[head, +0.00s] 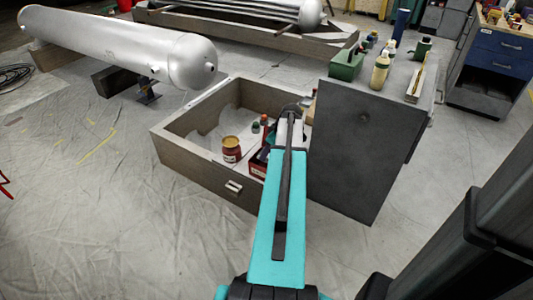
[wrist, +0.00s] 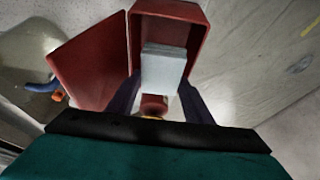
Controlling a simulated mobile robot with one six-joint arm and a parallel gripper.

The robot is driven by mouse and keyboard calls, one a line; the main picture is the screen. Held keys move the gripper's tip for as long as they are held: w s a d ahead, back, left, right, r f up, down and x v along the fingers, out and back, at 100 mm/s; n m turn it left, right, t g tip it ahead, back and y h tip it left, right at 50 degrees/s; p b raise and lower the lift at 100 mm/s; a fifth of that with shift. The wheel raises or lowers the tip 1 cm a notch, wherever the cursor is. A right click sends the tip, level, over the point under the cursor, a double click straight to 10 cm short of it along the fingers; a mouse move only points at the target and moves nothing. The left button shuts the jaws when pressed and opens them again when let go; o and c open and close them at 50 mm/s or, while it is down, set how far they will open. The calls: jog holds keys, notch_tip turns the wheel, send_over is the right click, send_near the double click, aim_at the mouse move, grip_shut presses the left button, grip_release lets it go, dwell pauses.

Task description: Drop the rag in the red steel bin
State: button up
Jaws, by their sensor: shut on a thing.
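The rag (wrist: 163,66) is a pale grey, folded block between the two dark fingers of my gripper (wrist: 160,88) in the wrist view. My gripper is shut on it. In the head view a white patch of it (head: 290,132) shows at the end of my teal arm, over the open drawer. The red steel bin (wrist: 168,12) is behind the rag in the wrist view, with its red lid (wrist: 90,60) swung open to the left. The rag covers part of the bin's opening. In the head view a red box (head: 258,168) is mostly hidden by my arm.
The wooden drawer (head: 200,175) holds a red-brown jar (head: 231,150) and small bottles. A grey cabinet (head: 355,150) stands close on the right, with bottles and a green box (head: 346,65) on top. A silver tank (head: 110,40) lies at the back left. The left floor is clear.

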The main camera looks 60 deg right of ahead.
jog(key=o, duration=1)
jog(key=p+v, duration=0.3)
jog(key=v, duration=1)
jog(key=shift+s+r, duration=0.2)
jog(key=shift+r, duration=0.15)
